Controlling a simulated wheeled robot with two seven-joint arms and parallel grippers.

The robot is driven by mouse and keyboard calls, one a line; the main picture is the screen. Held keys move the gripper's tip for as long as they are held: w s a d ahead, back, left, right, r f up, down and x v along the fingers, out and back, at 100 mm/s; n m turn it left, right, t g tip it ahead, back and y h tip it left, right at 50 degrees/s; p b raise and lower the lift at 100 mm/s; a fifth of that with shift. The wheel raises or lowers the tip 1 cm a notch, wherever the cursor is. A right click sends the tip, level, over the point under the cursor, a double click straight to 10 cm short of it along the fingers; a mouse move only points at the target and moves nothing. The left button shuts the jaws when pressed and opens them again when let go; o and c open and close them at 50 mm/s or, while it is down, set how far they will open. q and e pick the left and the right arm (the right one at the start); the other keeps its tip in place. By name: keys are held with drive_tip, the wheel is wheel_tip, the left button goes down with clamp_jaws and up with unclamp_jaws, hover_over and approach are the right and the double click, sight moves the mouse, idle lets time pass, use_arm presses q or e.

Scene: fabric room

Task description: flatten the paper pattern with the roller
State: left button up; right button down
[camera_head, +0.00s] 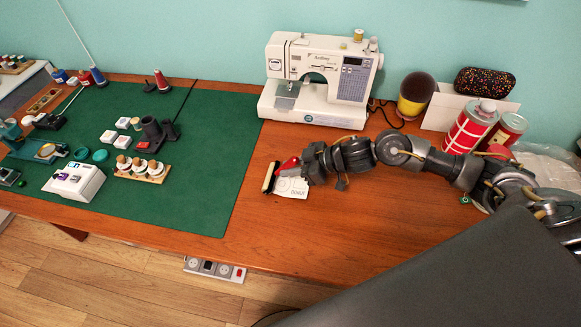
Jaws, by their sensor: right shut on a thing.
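A white paper pattern (293,188) with dark print lies on the brown wooden table, to the right of the green mat. The roller (269,177) has a red handle and a pale, dark-ended head, and sits at the paper's left edge. My right gripper (294,170) is shut on the roller's red handle, just above the paper. The gripper and arm hide part of the paper. I cannot tell whether the roller head touches the paper or the table. My left gripper is not in view.
A white sewing machine (319,80) stands behind the paper. Red-and-white cans (470,127) stand at the right back. The green mat (205,190) holds a spool rack (142,170) and a white box (74,181). Bare table lies in front of the paper.

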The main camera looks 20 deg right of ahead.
drive_tip(key=shift+f, duration=0.35)
idle(0.7)
drive_tip(key=shift+s+d, duration=0.6)
drive_tip(key=shift+d, duration=0.15)
drive_tip(key=shift+f, duration=0.1)
drive_tip(key=shift+p, duration=0.3)
drive_tip(key=shift+s+d+p, duration=0.4)
drive_tip(key=shift+s+d, duration=0.05)
drive_tip(key=shift+d, duration=0.3)
drive_tip(key=shift+s+d, duration=0.1)
drive_tip(key=shift+s+d, duration=0.45)
drive_tip(key=shift+d, duration=0.2)
